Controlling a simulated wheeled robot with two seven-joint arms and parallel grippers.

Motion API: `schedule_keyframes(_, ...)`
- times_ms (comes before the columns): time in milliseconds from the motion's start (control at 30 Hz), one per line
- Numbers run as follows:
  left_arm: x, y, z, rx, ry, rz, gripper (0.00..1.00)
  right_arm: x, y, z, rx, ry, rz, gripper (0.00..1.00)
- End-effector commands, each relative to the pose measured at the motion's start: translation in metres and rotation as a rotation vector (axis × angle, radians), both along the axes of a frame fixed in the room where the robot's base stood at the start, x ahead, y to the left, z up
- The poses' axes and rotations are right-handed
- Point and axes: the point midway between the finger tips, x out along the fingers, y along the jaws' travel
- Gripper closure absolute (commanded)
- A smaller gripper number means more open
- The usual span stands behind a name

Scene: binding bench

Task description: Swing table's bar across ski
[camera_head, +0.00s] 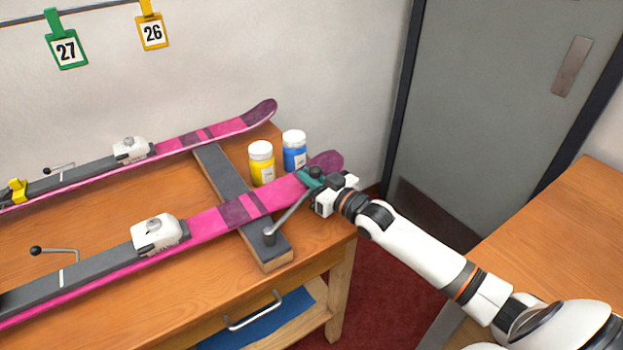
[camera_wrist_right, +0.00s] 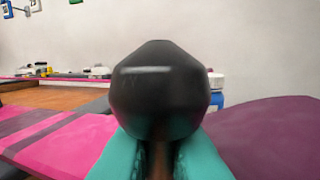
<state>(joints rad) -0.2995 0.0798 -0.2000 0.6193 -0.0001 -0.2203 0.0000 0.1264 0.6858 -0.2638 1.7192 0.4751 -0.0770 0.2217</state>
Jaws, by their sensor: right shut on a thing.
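The table's bar (camera_head: 287,215) is a grey metal lever with a black knob (camera_wrist_right: 158,90). It pivots on a post (camera_head: 269,236) at the near end of the dark cross rest. From there it slants up and right, and its knob end is at the front part of the near pink ski (camera_head: 215,222). My right gripper (camera_head: 313,178), with teal fingers, is shut on the knob, which fills the middle of the right wrist view. The gripper hides part of the ski near its tip. My left gripper is not in view.
A yellow jar (camera_head: 261,163) and a blue jar (camera_head: 294,150) stand just behind the near ski's front. A second pink ski (camera_head: 215,131) lies farther back. Both skis carry white bindings. A drawer handle (camera_head: 253,312) sticks out below the bench (camera_head: 110,250).

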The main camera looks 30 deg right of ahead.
Motion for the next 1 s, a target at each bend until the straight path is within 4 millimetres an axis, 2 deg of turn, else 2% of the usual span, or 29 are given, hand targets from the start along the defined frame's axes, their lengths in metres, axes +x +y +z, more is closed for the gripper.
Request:
schedule_keyframes(33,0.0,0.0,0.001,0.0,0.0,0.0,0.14,0.002,-0.002,0.009,0.001,-0.018,-0.002,1.0)
schedule_keyframes(67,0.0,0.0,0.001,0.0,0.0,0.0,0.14,0.002,-0.002,0.009,0.001,-0.018,-0.002,1.0)
schedule_keyframes(100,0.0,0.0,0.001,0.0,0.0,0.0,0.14,0.002,-0.002,0.01,0.001,-0.019,-0.002,0.85)
schedule_keyframes(233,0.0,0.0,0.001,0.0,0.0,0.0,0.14,0.002,-0.002,0.009,0.001,-0.018,-0.002,0.65)
schedule_keyframes(500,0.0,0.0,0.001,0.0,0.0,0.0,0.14,0.0,-0.001,0.004,0.001,-0.009,-0.003,0.65)
schedule_keyframes(633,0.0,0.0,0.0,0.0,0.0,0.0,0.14,-0.008,-0.004,0.002,-0.001,-0.005,-0.003,0.65)
schedule_keyframes(767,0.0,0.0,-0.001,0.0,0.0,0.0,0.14,-0.027,-0.009,0.002,-0.002,-0.005,-0.002,0.65)
schedule_keyframes(1000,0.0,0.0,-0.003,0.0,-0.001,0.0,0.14,-0.075,-0.022,0.003,-0.002,-0.006,-0.002,0.65)
